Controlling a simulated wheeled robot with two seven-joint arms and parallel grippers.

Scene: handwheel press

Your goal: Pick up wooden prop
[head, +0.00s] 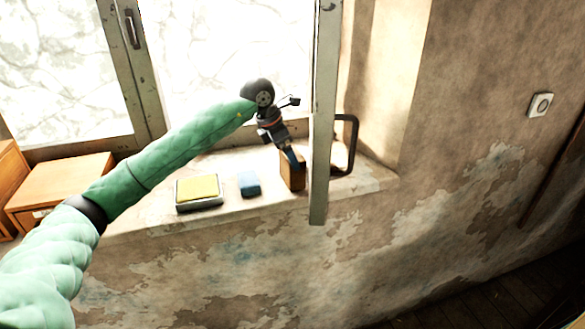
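The wooden prop, seemingly the upright brown block (287,172), stands on the window sill beside the edge of the open window sash. My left arm reaches in from the left in a green sleeve. My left gripper (294,160) points down at the top of the block, with its fingers overlapping the block's upper part. The fingers are too small to show whether they are closed on it. The block's lower end appears to be at the sill. My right gripper is not in view.
The open sash (321,120) stands just right of the block, with a black handle (353,145) behind it. Wooden boxes (60,183) stand far left.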

